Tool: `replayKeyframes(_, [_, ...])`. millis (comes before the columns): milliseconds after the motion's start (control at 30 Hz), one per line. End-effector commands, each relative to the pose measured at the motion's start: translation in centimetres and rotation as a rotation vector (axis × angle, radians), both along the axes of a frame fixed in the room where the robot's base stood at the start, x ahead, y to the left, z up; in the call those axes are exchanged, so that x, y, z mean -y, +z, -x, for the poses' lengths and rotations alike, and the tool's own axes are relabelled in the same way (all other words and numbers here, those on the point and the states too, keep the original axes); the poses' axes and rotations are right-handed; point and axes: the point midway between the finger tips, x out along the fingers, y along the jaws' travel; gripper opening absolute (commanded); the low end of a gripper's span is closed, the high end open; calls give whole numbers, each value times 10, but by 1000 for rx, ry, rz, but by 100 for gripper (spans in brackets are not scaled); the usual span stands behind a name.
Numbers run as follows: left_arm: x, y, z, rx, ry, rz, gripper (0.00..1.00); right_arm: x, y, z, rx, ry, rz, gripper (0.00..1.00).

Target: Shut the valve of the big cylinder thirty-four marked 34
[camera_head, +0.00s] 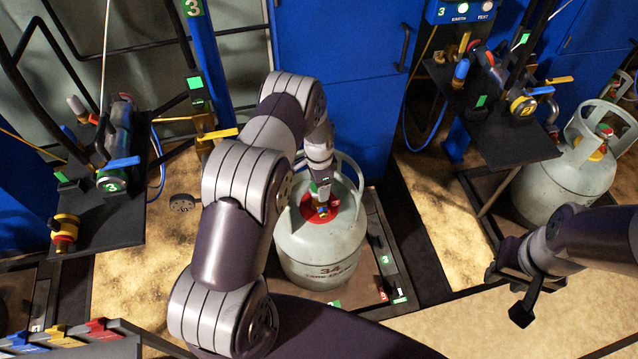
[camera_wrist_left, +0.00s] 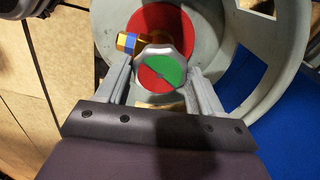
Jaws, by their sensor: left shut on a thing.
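The big grey cylinder (camera_head: 318,252) marked 34 stands upright on a scale at the middle of the head view. My left gripper (camera_head: 321,190) reaches down inside its collar from above. In the left wrist view, the valve knob (camera_wrist_left: 161,68), with a green half and a red half, sits between the fingers of my left gripper (camera_wrist_left: 158,80), which is shut on it. A brass outlet with a blue band (camera_wrist_left: 128,43) sticks out beside the knob, above a red disc (camera_wrist_left: 164,22). My right gripper (camera_head: 508,292) is open and empty at the lower right.
A second grey cylinder (camera_head: 562,185) stands on another scale at the right. Dark shelves with filling gear (camera_head: 110,215) flank the cylinder at left and upper right (camera_head: 505,140). Blue cabinets (camera_head: 335,70) close off the back. Coloured clips (camera_head: 60,335) lie lower left.

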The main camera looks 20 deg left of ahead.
Motion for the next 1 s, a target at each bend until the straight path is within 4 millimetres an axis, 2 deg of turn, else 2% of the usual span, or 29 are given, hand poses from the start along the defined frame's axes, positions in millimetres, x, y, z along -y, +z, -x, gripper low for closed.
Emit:
replayKeyframes(600, [0,0,-1,3,-578,-1,36,0,-5,0,0,0,0,38])
replayKeyframes(1000, [0,1,-2,3,-880,-1,36,0,-7,0,0,0,0,38])
